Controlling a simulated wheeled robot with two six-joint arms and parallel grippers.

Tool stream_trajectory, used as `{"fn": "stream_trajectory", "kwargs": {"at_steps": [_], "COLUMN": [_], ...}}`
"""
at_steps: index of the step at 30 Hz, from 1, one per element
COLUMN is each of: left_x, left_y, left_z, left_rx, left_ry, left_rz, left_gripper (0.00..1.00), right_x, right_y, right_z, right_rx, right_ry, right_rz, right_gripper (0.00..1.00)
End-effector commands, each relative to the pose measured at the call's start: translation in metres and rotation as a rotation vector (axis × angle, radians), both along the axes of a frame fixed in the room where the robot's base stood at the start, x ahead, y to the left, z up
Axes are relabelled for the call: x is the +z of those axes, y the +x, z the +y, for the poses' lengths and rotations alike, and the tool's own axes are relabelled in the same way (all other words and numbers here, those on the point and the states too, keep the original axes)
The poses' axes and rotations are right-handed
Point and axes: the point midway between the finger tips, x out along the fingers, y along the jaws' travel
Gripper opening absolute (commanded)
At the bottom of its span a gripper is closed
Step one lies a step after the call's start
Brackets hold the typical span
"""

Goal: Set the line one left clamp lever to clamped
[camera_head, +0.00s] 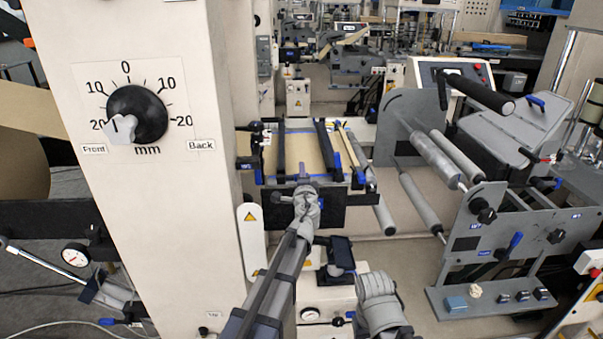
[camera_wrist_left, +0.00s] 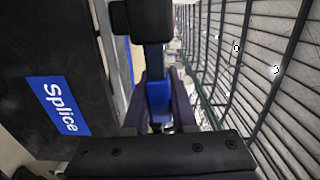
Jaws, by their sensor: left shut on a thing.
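My left gripper (camera_head: 304,172) reaches the front edge of the splice table (camera_head: 334,207), near the table's left clamp bar (camera_head: 281,150). In the left wrist view my left gripper (camera_wrist_left: 160,92) has its two dark fingers closed on a blue lever (camera_wrist_left: 158,98), which looks like the left clamp lever. A black block (camera_wrist_left: 142,18) lies just beyond the fingers. In the head view the lever is largely hidden by the gripper. The lever's exact angle cannot be told. My right arm's grey end (camera_head: 377,290) is low in the middle, apart from the table; its fingers cannot be made out.
A second dark bar (camera_head: 326,150) crosses the brown web to the right. A cream column with an offset dial (camera_head: 137,114) stands close on the left. Grey rollers (camera_head: 420,202) and a side plate (camera_head: 500,235) stand on the right. The Splice label (camera_wrist_left: 57,104) shows beside the gripper.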

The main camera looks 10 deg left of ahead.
Motion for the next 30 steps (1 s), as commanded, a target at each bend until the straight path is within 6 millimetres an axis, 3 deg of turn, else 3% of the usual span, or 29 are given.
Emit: {"fn": "stream_trajectory", "kwargs": {"at_steps": [23, 24, 30], "left_x": [-0.0069, -0.0069, -0.0065], "left_y": [-0.0017, -0.0019, -0.001], "left_z": [-0.001, -0.0011, -0.0007], "left_rx": [-0.002, -0.002, -0.001], "left_ry": [0.085, 0.085, 0.085], "left_rz": [0.025, 0.025, 0.026], "left_gripper": [0.0, 0.28, 0.51], "right_x": [-0.0066, -0.0067, -0.0064], "right_y": [0.0, 0.0, 0.0], "right_z": [0.0, 0.0, 0.0], "right_rx": [0.0, 0.0, 0.0], "right_ry": [0.0, 0.0, 0.0], "right_rz": [0.0, 0.0, 0.0], "right_gripper": [0.59, 0.59, 0.59]}}
